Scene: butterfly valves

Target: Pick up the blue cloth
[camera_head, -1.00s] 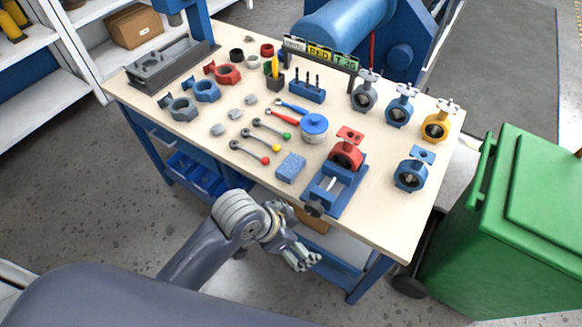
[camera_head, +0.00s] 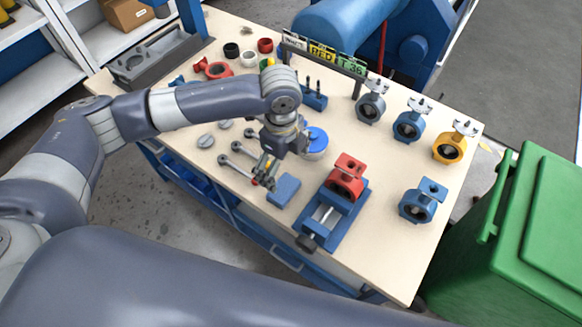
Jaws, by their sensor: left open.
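The blue cloth (camera_head: 284,190) is a small folded blue pad lying flat near the front edge of the workbench, left of the blue vise. My left gripper (camera_head: 266,178) is open and points down just left of and above the cloth. I cannot tell whether its fingers touch the cloth. My left forearm crosses over the left half of the bench and hides part of the tools there. My right gripper is not in view.
The blue vise (camera_head: 322,222) holds a red valve (camera_head: 346,178) right of the cloth. A jar with a blue lid (camera_head: 316,140) stands behind it. Ratchet wrenches (camera_head: 236,164) lie at the left. A green bin (camera_head: 540,230) stands off the right side.

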